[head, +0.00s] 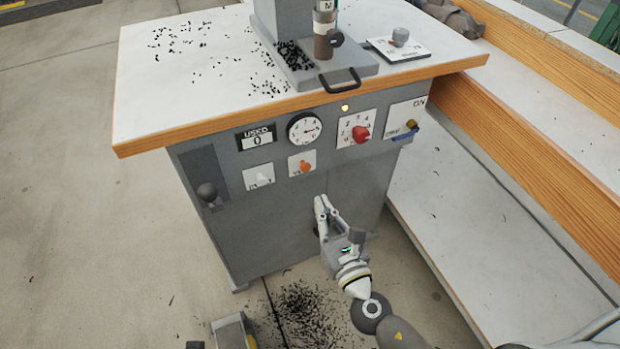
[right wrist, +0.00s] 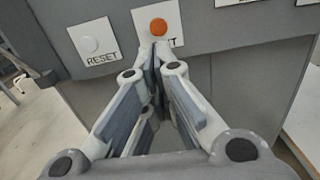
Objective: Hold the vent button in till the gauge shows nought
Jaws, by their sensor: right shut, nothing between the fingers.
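The vent button is an orange round button (head: 305,167) on a white plate on the front of the grey press cabinet. It also shows in the right wrist view (right wrist: 158,26), its label partly hidden behind my fingertips. My right gripper (head: 321,203) is shut and empty, its tips pointing at the panel. In the right wrist view the closed fingertips (right wrist: 154,48) sit just below the button, covering part of its plate. The button looks uncovered and not pressed. The round gauge (head: 304,128) has a needle pointing right; its exact reading is too small to tell. My left gripper is not in view.
A white RESET button (right wrist: 90,45) is left of the vent button. A red knob (head: 361,133), a USED counter reading 0 (head: 257,139) and a lit yellow lamp (head: 345,108) are nearby. A black handle (head: 340,81) juts over the table edge. Black bits (head: 305,315) litter the floor.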

